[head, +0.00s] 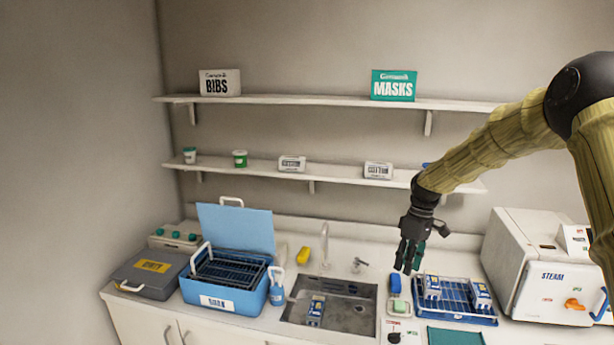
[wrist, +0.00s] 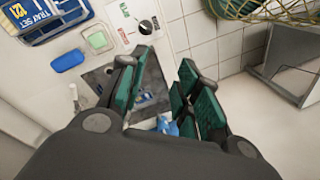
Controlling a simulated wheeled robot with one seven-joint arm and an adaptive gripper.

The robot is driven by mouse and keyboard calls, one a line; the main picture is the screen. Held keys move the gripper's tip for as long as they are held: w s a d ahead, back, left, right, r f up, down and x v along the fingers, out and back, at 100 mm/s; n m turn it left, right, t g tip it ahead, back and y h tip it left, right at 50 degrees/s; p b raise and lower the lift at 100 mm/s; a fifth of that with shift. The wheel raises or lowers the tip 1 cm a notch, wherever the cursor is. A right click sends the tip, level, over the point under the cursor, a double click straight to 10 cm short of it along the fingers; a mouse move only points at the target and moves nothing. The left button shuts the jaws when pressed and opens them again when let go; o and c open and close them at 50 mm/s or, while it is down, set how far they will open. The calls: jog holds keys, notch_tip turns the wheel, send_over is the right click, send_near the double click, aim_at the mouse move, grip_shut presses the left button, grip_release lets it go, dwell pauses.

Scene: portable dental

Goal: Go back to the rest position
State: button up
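My gripper (head: 408,266) hangs in the air, pointing down, above the counter between the sink and the blue tray. In the wrist view my gripper (wrist: 160,72) has its dark green fingers spread, with a clear gap between them. Nothing is held between the fingers. My arm reaches in from the right side of the head view, bent down at the wrist. No marker for the rest position shows.
Below are the steel sink (head: 350,314) with a blue-and-white pack (head: 316,311), a blue tray (head: 468,317) with packs, and a blue block (head: 395,284). A white steam unit (head: 510,262) stands right; an open blue box (head: 226,294) and grey case (head: 130,284) left. Shelves (head: 350,174) line the wall.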

jog(key=s+a+f+m+b, duration=0.15)
jog(key=s+f, duration=0.45)
jog(key=f, duration=0.6)
jog(key=s+a+f+m+b, duration=0.1)
jog(key=s+a+f+b, duration=0.15)
jog(key=s+f, duration=0.7)
jog(key=s+a+f+m+b, duration=0.15)
jog(key=s+f, duration=0.25)
jog(key=f, duration=1)
jog(key=s+a+f+m+b, duration=0.1)
jog(key=s+f+b, duration=0.1)
jog(key=s+f, duration=0.45)
jog(key=s+f+m+b, duration=0.1)
jog(key=s+f, duration=0.3)
jog(key=s, duration=0.5)
jog(key=s+f+m+t+h+b, duration=0.1)
jog(key=s+f+m+b, duration=0.1)
jog(key=s, duration=1.6)
jog(key=shift+s+d+f+m+h+b, duration=0.3)
jog(key=shift+f+b, duration=0.45)
jog(key=shift+f, duration=0.05)
